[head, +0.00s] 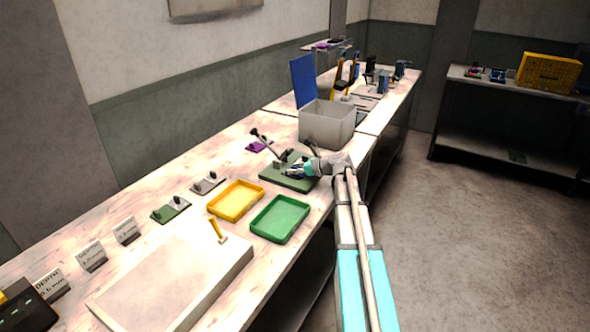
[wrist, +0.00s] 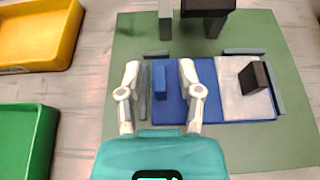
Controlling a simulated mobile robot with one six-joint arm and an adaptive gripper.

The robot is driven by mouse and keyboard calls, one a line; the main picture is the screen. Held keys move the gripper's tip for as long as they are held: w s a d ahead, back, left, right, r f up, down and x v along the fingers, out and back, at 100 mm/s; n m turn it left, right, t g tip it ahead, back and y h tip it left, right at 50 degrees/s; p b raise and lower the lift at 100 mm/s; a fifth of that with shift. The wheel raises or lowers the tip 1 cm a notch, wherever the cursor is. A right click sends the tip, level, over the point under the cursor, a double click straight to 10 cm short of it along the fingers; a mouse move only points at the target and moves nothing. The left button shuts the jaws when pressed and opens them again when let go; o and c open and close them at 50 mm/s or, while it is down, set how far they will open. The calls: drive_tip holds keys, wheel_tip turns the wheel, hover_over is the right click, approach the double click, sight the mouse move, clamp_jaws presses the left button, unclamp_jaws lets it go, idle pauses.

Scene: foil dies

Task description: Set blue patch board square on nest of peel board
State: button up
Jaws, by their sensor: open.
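The green peel board (wrist: 295,140) lies flat on the bench; it also shows in the head view (head: 283,183). In the wrist view, short grey rails (wrist: 143,98) edge its nest. The blue patch board (wrist: 170,112) lies between these rails, looking about square with them. A small blue block (wrist: 159,82) stands at its left end. A pale panel (wrist: 232,103) with a dark block covers its right part, with a blue strip below. My gripper (wrist: 159,72) is open, its fingers on either side of the blue block, with a gap on each side. Whether the board is fully seated cannot be told.
A yellow tray (head: 236,202) and a green tray (head: 280,219) stand left of and nearer than the peel board. A grey bin (head: 327,128) with a raised blue lid (head: 303,82) stands behind it. A dark upright post (wrist: 207,22) rises at the peel board's far edge.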

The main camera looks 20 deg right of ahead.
drive_tip(key=p+v, duration=0.4)
drive_tip(key=v, duration=0.6)
drive_tip(key=shift+r, duration=0.25)
drive_tip(key=shift+p+v, duration=0.3)
drive_tip(key=shift+v, duration=0.65)
drive_tip(key=shift+s+f, duration=0.1)
drive_tip(key=shift+f, duration=0.1)
